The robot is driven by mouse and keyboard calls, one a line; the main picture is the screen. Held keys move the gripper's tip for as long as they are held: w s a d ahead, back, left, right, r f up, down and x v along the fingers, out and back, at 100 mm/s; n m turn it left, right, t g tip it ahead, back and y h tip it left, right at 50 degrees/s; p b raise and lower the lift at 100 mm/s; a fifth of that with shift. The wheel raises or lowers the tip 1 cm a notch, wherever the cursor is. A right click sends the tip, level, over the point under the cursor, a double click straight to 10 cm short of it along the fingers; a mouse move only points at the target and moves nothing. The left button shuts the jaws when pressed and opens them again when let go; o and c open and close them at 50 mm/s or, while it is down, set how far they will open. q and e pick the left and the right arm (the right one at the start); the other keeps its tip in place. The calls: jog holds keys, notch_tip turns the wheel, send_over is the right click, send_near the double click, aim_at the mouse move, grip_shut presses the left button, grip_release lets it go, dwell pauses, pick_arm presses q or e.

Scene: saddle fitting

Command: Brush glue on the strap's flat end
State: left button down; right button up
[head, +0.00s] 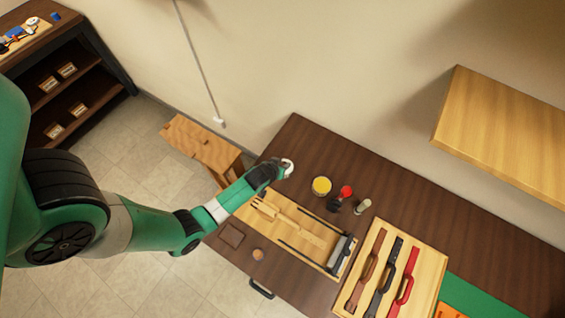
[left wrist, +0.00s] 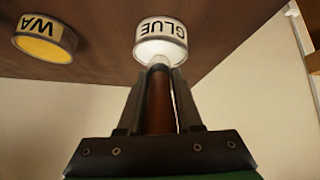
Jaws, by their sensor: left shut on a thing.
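My left gripper (left wrist: 160,78) is shut on a brown brush handle (left wrist: 158,105). The far end of the brush meets the white mouth of the glue pot (left wrist: 160,38), and its bristles cannot be made out. In the head view the left gripper (head: 279,168) is at the back left of the dark table, beside the white glue pot (head: 289,166). Brown, black and red straps (head: 404,287) lie side by side on a light wooden board (head: 431,262) at the right. I cannot tell which strap is meant. My right gripper is not in view.
A yellow tin (head: 321,186), also in the left wrist view (left wrist: 45,40), stands right of the glue pot. A red-topped item (head: 346,191) and a small pale bottle (head: 362,205) stand nearby. A wooden tray (head: 290,247) holds tools at the front. The table's back right is clear.

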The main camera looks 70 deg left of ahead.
aim_at(283, 163)
pick_arm(q)
notch_tip(283, 163, up, 7)
jog(key=p, duration=0.6)
jog(key=shift+p, duration=0.4)
